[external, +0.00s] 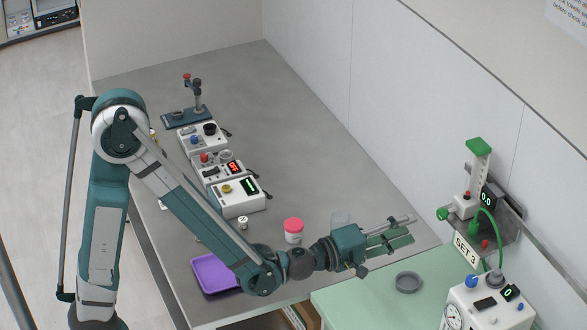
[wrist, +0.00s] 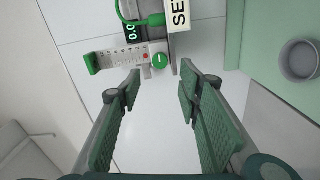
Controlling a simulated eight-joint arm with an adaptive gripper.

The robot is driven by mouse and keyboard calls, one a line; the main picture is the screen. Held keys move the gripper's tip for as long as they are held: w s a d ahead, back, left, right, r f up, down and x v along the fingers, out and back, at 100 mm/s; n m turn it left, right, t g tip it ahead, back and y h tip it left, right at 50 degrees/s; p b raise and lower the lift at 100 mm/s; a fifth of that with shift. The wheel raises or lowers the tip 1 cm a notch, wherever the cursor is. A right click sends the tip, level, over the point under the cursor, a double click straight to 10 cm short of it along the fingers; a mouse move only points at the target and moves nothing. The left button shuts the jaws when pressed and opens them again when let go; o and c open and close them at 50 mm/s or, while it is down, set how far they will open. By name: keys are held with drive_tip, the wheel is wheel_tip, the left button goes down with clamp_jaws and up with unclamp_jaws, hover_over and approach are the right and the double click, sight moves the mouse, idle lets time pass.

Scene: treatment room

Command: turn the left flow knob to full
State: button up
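A flowmeter with a clear scale tube and green cap (external: 478,147) is mounted on the wall bracket at the right. It also shows at the top of the wrist view (wrist: 115,58). A round green knob (external: 443,214) sticks out of its white block; in the wrist view the knob (wrist: 160,61) faces me with a white mark. The display (external: 487,198) reads 0.0, and a label (external: 466,246) reads SET 3. My gripper (external: 406,230) is open and empty, left of the knob and apart from it. In the wrist view the knob lies beyond the gap between my fingertips (wrist: 160,82).
A green hose (external: 490,220) loops down to a white device (external: 490,305) with a blue knob. A grey dish (external: 408,282) is on the green surface. A red-lidded jar (external: 293,230), purple tray (external: 212,274) and several instruments stand on the grey table behind my arm.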

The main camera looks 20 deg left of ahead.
drive_tip(key=shift+s+a, duration=0.4)
drive_tip(key=shift+s, duration=0.05)
idle(0.5)
drive_tip(key=w+a+r+m, duration=0.4)
drive_tip(key=a+r, duration=0.3)
drive_tip(key=a, duration=0.5)
drive_tip(key=a+m+g+y, duration=0.2)
drive_tip(key=a+m, duration=0.1)
drive_tip(key=a, duration=1.1)
drive_tip(key=s+a+f+g+y, duration=0.1)
drive_tip(key=s+a+f+y, duration=0.2)
drive_tip(key=a, duration=0.9)
drive_tip(key=s+a+f+g+y, duration=0.1)
drive_tip(key=s+a+f+y, duration=0.3)
drive_tip(key=a, duration=0.9)
drive_tip(key=s+a+f+g+y, duration=0.1)
drive_tip(key=s+a+f+y, duration=0.2)
drive_tip(key=s+a, duration=0.5)
drive_tip(key=a, duration=0.5)
drive_tip(key=shift+f+g+y, duration=0.35)
drive_tip(key=shift+g+y, duration=0.05)
drive_tip(key=shift+a, duration=0.1)
drive_tip(key=shift+c, duration=0.5)
